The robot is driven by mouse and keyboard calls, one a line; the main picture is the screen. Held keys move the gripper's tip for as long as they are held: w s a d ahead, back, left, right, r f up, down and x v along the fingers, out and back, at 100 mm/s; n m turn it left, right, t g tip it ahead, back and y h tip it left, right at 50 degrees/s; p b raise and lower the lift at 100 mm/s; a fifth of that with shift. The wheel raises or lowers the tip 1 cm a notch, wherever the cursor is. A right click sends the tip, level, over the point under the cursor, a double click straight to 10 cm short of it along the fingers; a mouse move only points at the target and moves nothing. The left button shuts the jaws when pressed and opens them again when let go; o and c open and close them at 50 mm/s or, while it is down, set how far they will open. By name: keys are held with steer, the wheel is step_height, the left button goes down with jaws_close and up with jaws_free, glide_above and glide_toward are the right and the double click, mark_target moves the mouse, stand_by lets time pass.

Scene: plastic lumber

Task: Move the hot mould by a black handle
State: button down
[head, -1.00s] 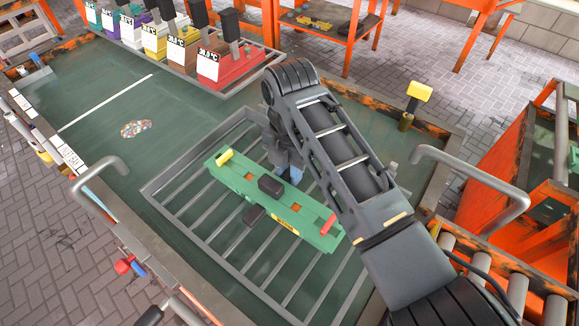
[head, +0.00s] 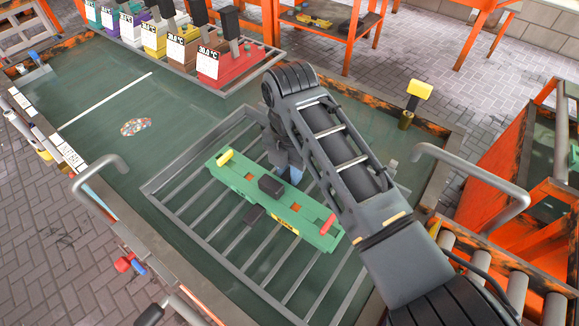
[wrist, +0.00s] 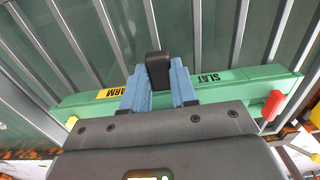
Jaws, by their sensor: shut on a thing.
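The mould (head: 240,182) is a long green bar with a yellow piece at its left end and a red piece at its right end. It lies across the grey slatted rack; whether it is lifted clear is hard to tell. In the wrist view the mould (wrist: 235,87) carries the words "WARM" and "SLAT". A black block (head: 271,186) stands at its middle and a black handle (head: 254,215) sticks out on the near side. My gripper (head: 292,172) is at the mould's far side. Its blue fingers (wrist: 158,88) are shut on a black handle (wrist: 158,66).
The slatted rack (head: 160,190) lies on the green table (head: 100,100). Several coloured machines with temperature displays (head: 222,62) line the back. A yellow-topped post (head: 419,90) stands at the right edge. Grey rails (head: 475,172) flank the rack. The left part of the table is mostly clear.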

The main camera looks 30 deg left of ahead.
stand_by(0.4)
steer(key=shift+c, duration=2.1)
jaws_free()
steer(key=shift+r+p, duration=1.6)
steer(key=shift+r, duration=1.9)
